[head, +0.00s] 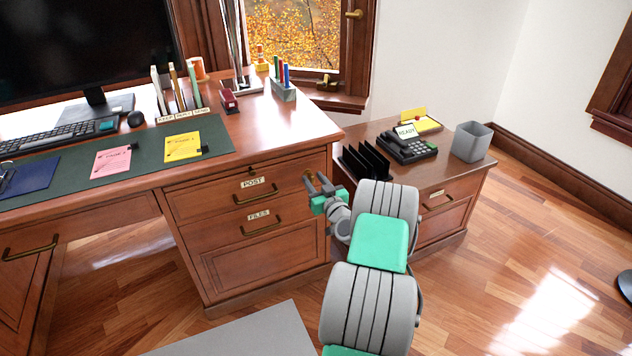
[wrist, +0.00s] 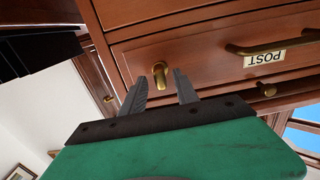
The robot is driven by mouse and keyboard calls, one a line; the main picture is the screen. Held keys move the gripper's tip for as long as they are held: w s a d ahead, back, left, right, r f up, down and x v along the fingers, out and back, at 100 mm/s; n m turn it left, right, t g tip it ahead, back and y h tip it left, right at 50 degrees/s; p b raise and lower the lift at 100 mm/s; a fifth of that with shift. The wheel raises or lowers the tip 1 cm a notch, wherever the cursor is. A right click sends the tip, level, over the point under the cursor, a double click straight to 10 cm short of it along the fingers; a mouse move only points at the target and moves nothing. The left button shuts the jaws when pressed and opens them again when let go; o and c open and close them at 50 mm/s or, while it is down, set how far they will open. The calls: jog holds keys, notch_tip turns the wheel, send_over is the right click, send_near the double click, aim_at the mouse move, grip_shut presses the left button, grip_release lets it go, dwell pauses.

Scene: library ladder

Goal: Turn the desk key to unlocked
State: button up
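The brass desk key (wrist: 160,75) sticks out of the upper right of the drawer front beside the POST label. In the wrist view its bow looks roughly upright, along the picture's height. In the head view the key (head: 308,174) is small and partly behind the fingers. My gripper (wrist: 160,80) is open and empty, pointing at the drawer front. The key appears in the gap between the fingertips, nearer the left one. I cannot tell whether either finger touches it. In the head view my gripper (head: 315,182) is just at the key.
The POST drawer handle (head: 256,193) and FILES drawer handle (head: 260,226) lie left of my gripper. A low side cabinet (head: 455,172) at the right carries a phone (head: 406,146), a black file rack (head: 364,161) and a grey bin (head: 471,142). Open floor lies in front.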

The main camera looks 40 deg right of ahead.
jog(key=shift+w+d, duration=0.1)
jog(key=shift+w, duration=0.1)
jog(key=shift+c, duration=0.6)
grip_shut()
